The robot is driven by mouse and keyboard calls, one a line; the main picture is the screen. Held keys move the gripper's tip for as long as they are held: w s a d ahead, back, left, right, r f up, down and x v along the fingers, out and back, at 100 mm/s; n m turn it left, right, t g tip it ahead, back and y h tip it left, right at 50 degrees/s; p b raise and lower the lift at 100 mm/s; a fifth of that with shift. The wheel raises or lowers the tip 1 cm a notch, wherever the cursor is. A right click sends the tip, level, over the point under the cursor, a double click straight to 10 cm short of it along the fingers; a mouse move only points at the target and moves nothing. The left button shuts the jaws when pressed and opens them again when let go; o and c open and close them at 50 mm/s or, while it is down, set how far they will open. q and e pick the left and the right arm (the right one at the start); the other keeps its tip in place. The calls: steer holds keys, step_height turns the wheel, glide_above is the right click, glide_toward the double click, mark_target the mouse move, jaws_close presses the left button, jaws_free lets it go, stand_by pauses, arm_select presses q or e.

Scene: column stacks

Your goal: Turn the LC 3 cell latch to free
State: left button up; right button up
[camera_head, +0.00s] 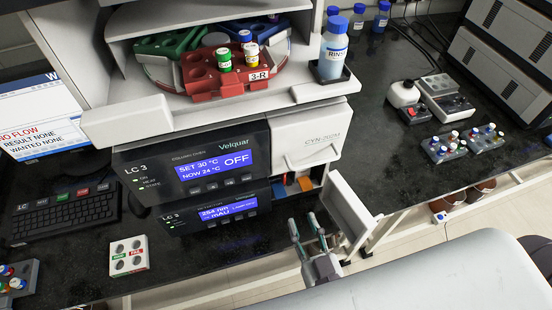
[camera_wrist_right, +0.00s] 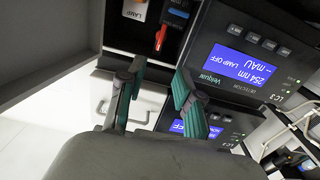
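The LC 3 detector (camera_head: 215,215) is the lower unit of the stack, its screen reading 254 nm mAU. Its right-hand bay is open, with the door (camera_head: 350,208) swung out. In the right wrist view the red lever (camera_wrist_right: 161,38) hangs below a dark blue block (camera_wrist_right: 178,12), next to a white part marked LAMP (camera_wrist_right: 137,10). My right gripper (camera_head: 303,219) is open and empty in front of the bay, its fingers apart (camera_wrist_right: 160,75), not touching the lever. My left gripper is not in view.
The column oven (camera_head: 190,160) sits above the detector, under a shelf with a red rack (camera_head: 215,82) and a RINSE bottle (camera_head: 333,50). A white block with coloured labels (camera_head: 128,256) lies on the bench at left. The open door bounds my right gripper's right side.

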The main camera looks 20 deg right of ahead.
mark_target(285, 177)
steer(key=w+p, duration=0.2)
steer(key=w, duration=0.9)
steer(key=shift+w+a, duration=0.1)
steer(key=shift+w, duration=0.9)
jaws_close()
